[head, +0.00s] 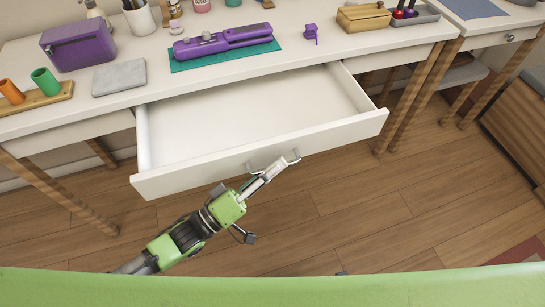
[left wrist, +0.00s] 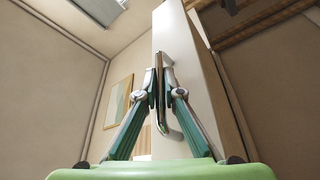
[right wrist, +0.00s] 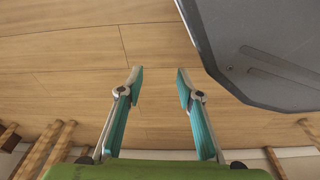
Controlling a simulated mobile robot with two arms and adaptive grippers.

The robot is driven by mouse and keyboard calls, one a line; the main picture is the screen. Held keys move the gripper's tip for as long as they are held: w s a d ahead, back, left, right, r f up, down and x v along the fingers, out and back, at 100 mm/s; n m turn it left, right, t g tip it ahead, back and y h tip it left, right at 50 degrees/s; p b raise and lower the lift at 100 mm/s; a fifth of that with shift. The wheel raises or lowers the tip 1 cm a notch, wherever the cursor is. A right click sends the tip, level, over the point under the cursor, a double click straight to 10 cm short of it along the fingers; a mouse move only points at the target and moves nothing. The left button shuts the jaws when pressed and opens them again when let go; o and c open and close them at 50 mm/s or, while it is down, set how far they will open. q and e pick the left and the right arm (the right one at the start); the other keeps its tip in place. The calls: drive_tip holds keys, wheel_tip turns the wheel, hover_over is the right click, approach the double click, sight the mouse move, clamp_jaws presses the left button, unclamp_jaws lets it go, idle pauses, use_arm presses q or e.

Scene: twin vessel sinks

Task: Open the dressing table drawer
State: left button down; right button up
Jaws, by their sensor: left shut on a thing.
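The dressing table (head: 140,107) is white with striped wooden legs. Its middle drawer (head: 260,150) is pulled far out, and its white inside is empty. A metal bar handle (head: 290,158) sits on the drawer front. My left gripper (head: 268,172) is at this handle. In the left wrist view, the fingers (left wrist: 160,90) are closed around the handle (left wrist: 168,85), with the white drawer front (left wrist: 185,60) behind it. My right gripper (right wrist: 158,80) shows only in the right wrist view, open and empty above the wooden floor.
On the tabletop are a purple box (head: 78,46), a grey slab (head: 119,77), a purple straightener (head: 222,40) on a teal mat, a wooden box (head: 363,17) and a tray of orange and green cups (head: 45,82). A second table stands at right. Floor in front is clear.

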use_arm(q)
drive_tip(key=shift+s+d, duration=0.1)
drive_tip(key=shift+s, duration=0.25)
use_arm(e)
drive_tip(key=shift+s+f, duration=0.4)
use_arm(q)
drive_tip(key=c, duration=2.4)
unclamp_jaws()
drive_tip(key=shift+c, duration=0.2)
drive_tip(key=v, duration=1.2)
drive_tip(key=shift+f, duration=0.15)
